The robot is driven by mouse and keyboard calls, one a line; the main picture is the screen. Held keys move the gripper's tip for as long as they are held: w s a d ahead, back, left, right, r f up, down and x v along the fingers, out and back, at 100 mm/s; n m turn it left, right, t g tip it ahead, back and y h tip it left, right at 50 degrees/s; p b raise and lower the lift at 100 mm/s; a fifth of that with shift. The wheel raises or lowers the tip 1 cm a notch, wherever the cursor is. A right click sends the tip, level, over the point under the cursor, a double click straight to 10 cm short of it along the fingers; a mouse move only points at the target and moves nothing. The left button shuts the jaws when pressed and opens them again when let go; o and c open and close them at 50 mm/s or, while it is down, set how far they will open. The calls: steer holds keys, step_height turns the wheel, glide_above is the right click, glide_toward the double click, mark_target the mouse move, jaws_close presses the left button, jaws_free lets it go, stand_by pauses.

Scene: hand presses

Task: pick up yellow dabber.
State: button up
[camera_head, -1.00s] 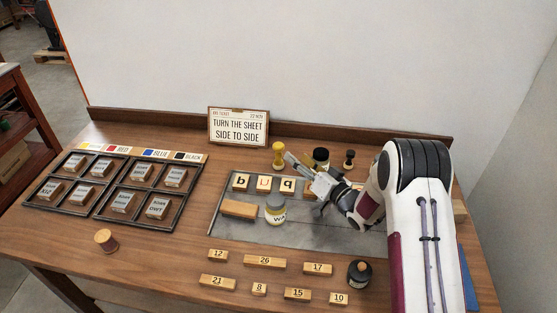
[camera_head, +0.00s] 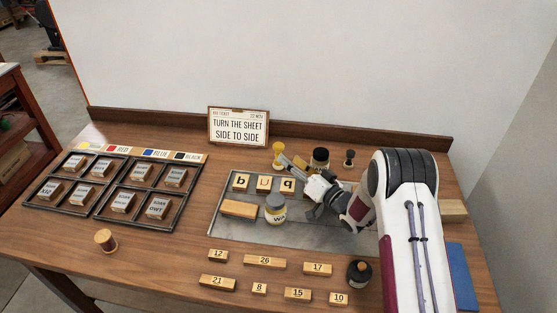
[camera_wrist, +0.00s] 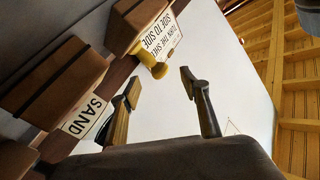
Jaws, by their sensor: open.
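The yellow dabber (camera_head: 278,150) stands upright near the back of the table, just behind the lettered blocks, with a round yellow top. In the wrist view it shows sideways (camera_wrist: 152,62), just beyond the fingertips. My gripper (camera_head: 290,161) is open, its fingers apart and reaching left toward the dabber. In the wrist view my fingers (camera_wrist: 158,87) have empty space between them. The dabber's lower part is partly hidden by a finger in the head view. I cannot tell whether a finger touches it.
A dark-lidded jar (camera_head: 320,157) and a dark dabber (camera_head: 350,157) stand right of the yellow dabber. Lettered blocks (camera_head: 263,184), a wooden block (camera_head: 239,208) and a grey-lidded jar (camera_head: 275,208) stand in front. A sign (camera_head: 238,127) stands behind left.

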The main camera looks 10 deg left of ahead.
mark_target(282, 150)
steer(key=shift+w+a, duration=0.25)
steer(key=shift+w+a, duration=0.1)
steer(key=shift+x, duration=2.45)
steer(key=shift+w+d+r, duration=0.15)
steer(key=shift+d+r, duration=0.05)
steer(key=shift+r, duration=0.05)
jaws_close()
